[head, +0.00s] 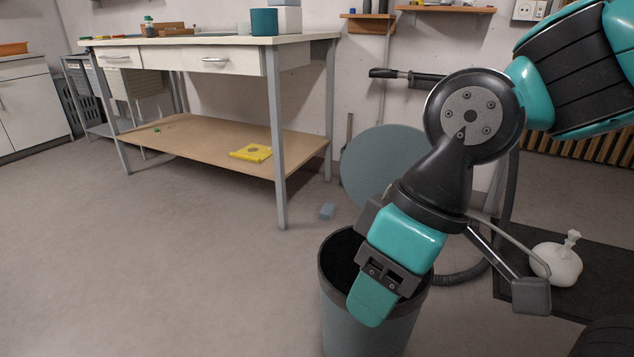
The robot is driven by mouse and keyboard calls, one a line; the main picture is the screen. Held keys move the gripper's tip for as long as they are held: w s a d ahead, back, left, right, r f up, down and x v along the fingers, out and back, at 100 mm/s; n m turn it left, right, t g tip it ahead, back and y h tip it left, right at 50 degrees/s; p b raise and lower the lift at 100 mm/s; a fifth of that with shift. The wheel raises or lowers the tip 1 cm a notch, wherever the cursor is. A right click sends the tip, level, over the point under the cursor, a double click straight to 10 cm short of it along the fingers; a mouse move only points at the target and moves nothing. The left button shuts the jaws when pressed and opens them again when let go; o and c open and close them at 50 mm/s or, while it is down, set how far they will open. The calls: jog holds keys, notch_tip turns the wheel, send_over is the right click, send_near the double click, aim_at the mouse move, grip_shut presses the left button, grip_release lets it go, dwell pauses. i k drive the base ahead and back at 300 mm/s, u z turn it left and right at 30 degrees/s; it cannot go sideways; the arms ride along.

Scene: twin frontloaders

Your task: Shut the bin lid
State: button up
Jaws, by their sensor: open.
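The bin (345,320) is a grey-blue round bin with a dark rim and dark inside, at the bottom centre of the head view. Its lid (375,165) is a round grey-blue disc standing upright behind the bin's opening, so the bin is open. My gripper (372,303), teal and black, points down in front of the bin's opening and hides part of the near rim. It looks empty and open. The lid's lower right edge and any hinge are hidden behind my arm. I cannot tell whether the fingers touch the rim.
A workbench (200,40) with a lower shelf (190,145) stands at the back left. A dark mat (600,260) with a white object (556,263) is at right. The floor at left is clear.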

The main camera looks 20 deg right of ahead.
aim_at(379, 156)
jog(key=u, duration=0.9)
jog(key=i, duration=5.25)
jog(key=z, duration=4.85)
jog(key=i, duration=1.7)
jog(key=z, duration=0.05)
